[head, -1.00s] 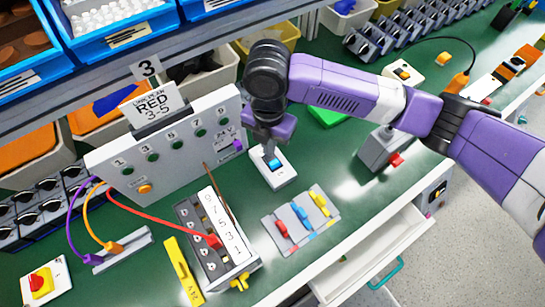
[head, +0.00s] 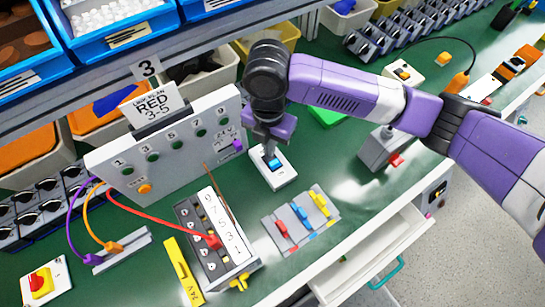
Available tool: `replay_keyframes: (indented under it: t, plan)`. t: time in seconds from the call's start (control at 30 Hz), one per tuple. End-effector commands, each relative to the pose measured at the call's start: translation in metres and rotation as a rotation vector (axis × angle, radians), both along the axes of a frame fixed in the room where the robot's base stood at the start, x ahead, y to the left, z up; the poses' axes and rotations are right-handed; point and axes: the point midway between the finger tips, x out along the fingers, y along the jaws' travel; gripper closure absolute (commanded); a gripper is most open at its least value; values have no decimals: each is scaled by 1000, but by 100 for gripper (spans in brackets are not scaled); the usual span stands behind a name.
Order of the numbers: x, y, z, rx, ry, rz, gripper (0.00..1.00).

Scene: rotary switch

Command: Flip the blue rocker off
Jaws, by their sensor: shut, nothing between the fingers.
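The blue rocker (head: 273,163) sits in a white switch plate (head: 274,178) on the green bench, right of the grey socket panel. My gripper (head: 271,150) points down at the rocker from above and is shut with nothing held. Its tip is at or just over the rocker's far end; I cannot tell whether they touch. The gripper hides part of the rocker and the plate's far edge. Which way the rocker is tipped is too small to tell.
The grey socket panel (head: 180,150) stands close on the left. A plate with red, blue and yellow levers (head: 301,220) lies in front. A grey box with a red switch (head: 386,150) stands to the right. An open drawer (head: 375,250) juts out below the bench edge.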

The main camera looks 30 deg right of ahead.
Motion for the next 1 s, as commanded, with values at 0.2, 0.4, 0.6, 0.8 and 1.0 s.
replay_keyframes:
  t: [0.2,0.4,0.6,0.8,1.0]
  plan:
    - [0,0,0,0,0,0,100]
    - [0,0,-1,0,0,0,100]
    - [0,0,-4,0,0,0,100]
    - [0,0,-6,0,0,0,100]
    - [0,0,-9,0,0,0,100]
